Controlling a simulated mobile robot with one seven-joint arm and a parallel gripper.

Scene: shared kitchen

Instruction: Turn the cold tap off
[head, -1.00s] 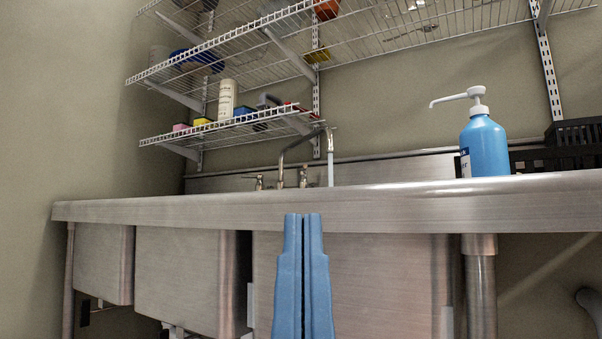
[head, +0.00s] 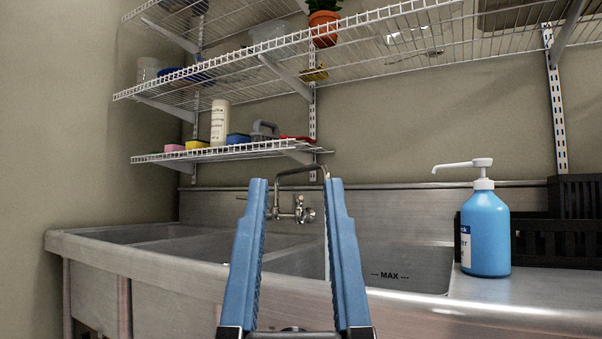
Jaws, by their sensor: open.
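The metal tap (head: 302,167) stands at the back wall of the steel sink, with its spout arching up and toward the right.
The steel sink (head: 150,262) has a front rim below my fingers. A blue pump bottle (head: 486,232) stands on the counter at the right, before black crates (head: 570,235). Wire shelves (head: 230,150) with sponges and a white bottle (head: 220,123) hang above the tap.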

